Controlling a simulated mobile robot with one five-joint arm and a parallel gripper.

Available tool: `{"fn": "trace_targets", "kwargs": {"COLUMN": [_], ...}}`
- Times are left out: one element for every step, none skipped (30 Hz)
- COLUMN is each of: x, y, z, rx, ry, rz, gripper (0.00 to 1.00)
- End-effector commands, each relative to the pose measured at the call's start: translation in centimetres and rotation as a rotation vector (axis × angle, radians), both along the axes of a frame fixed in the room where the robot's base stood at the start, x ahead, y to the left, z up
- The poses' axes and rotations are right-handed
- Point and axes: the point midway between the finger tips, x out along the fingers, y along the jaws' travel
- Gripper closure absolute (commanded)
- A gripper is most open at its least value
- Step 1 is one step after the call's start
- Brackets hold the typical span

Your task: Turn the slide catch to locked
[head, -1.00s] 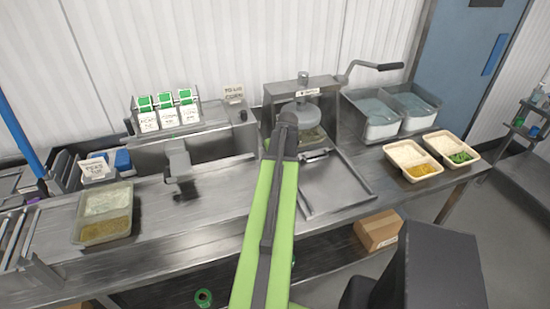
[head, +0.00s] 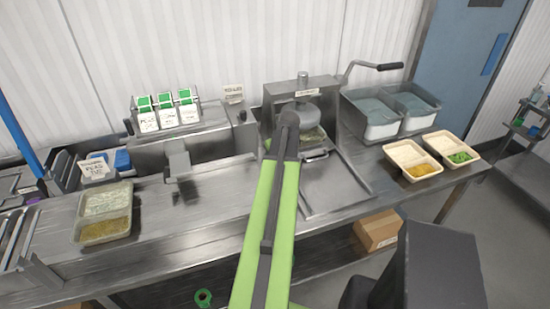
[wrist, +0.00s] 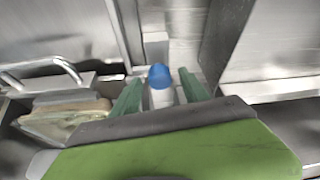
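In the wrist view, a small upright catch with a blue rounded top (wrist: 160,77) and a pale stem stands between my fingers. I take it for the slide catch; whether it is turned to locked cannot be told. My gripper (wrist: 161,88) is open around it, with a visible gap on each side. In the head view my arm hides the gripper and the catch. The press station (head: 303,88) stands behind the arm's end, with a flat metal slide tray (head: 335,188) in front.
A bar handle (wrist: 40,68) and a filled container (wrist: 62,120) lie left of my gripper in the wrist view. A crank lever (head: 365,67) sticks out right of the press. Filled trays stand at left (head: 103,212) and right (head: 430,160) on the bench.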

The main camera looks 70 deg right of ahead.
Motion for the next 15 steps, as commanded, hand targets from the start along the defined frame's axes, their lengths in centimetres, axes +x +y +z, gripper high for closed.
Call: {"fn": "trace_targets", "kwargs": {"x": [0.0,0.0,0.0,0.0,0.0,0.0,0.0,0.0,-0.1,-0.2,-0.3,-0.4,-0.5,-0.7,-0.9], "y": [0.0,0.0,0.0,0.0,0.0,0.0,0.0,0.1,0.1,0.2,0.3,0.4,0.5,0.7,0.9], "z": [0.0,0.0,0.0,0.0,0.0,0.1,0.2,0.4,0.7,1.0,1.3,1.9,2.4,2.9,3.7], "rx": [0.0,0.0,0.0,0.0,-0.001,-0.001,-0.001,-0.001,0.0,0.0,0.0,0.0,0.0,0.0,0.0], "ry": [0.0,0.0,0.0,0.0,-0.001,-0.001,-0.001,-0.001,-0.001,-0.001,-0.001,-0.001,-0.001,-0.001,-0.001], "rz": [0.0,0.0,0.0,0.0,0.0,0.0,0.0,0.0,-0.001,-0.001,-0.001,-0.001,-0.001,-0.001,-0.002], "gripper": [0.48,0.48,0.48,0.48,0.48,0.48,0.48,0.48,0.48,0.48,0.48,0.48,0.48,0.48,0.48]}}
